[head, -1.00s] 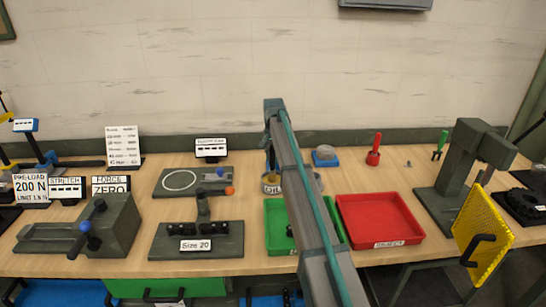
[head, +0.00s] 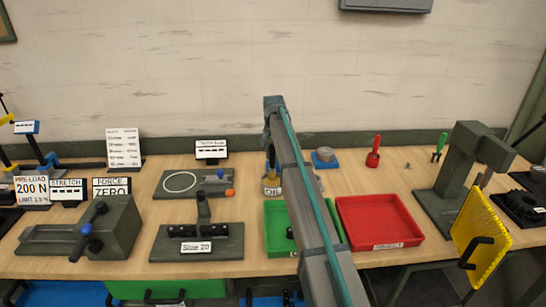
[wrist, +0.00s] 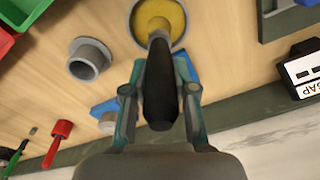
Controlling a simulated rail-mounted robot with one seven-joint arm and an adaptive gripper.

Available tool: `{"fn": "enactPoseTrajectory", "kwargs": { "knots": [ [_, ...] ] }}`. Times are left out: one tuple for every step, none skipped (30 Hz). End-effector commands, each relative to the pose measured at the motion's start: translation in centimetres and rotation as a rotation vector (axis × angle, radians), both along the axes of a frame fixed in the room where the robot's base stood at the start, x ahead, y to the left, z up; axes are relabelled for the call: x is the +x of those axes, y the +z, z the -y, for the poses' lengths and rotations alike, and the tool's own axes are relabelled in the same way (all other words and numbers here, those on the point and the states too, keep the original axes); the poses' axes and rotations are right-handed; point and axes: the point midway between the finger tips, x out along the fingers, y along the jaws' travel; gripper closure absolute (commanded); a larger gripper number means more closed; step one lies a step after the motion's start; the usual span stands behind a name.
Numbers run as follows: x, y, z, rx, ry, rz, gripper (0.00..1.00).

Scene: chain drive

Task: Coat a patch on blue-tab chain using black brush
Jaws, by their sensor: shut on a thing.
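The black brush (wrist: 161,75) is in the wrist view, its dark handle between my gripper's fingers. My gripper (wrist: 160,92) is shut on that handle. The brush's far end reaches over or into the round oil pot (wrist: 178,12) with a yellow inside; whether its bristles touch the oil is hidden. In the head view the pot (head: 271,187) stands behind the green tray, with my gripper above it and partly hidden by my arm. I cannot make out the blue-tab chain in either view.
A green tray (head: 276,246) holding a dark piece and a red tray (head: 378,242) stand at the front. A Size 20 fixture (head: 225,250) is left of them. A grey flanged cup (wrist: 89,58) stands beside the pot. A yellow perforated panel (head: 483,236) is at the right.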

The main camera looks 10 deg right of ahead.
Motion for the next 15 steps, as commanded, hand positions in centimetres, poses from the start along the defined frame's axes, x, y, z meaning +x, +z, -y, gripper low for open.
{"fn": "enactPoseTrajectory", "kwargs": {
  "knots": [
    [0.0, 0.6, 0.0, -0.001, 0.0, 0.001, 1.0],
    [0.0, 0.9, 0.0, -0.001, 0.0, 0.001, 1.0],
    [0.1, 1.2, 0.0, -0.001, 0.0, 0.001, 1.0],
    [0.1, 1.4, 0.0, 0.0, 0.0, 0.001, 1.0],
    [0.1, 1.6, 0.0, 0.0, 0.0, 0.001, 1.0],
    [0.0, 1.9, 0.0, 0.0, 0.0, 0.001, 1.0],
    [0.0, 2.1, 0.0, 0.0, 0.0, 0.001, 1.0],
    [0.1, 2.4, 0.0, 0.0, 0.0, 0.001, 1.0],
    [0.1, 2.7, 0.0, 0.0, 0.0, 0.001, 1.0],
    [0.1, 2.9, 0.0, 0.0, 0.0, 0.001, 1.0],
    [0.1, 3.1, 0.0, 0.0, 0.0, 0.001, 1.0],
    [0.0, 3.4, 0.0, 0.0, 0.0, 0.001, 1.0],
    [0.0, 3.6, 0.0, 0.0, 0.0, 0.001, 1.0],
    [0.0, 3.8, 0.0, 0.0, 0.0, 0.001, 1.0],
    [0.0, 4.1, 0.0, -0.001, 0.0, 0.001, 1.0]
  ]
}}
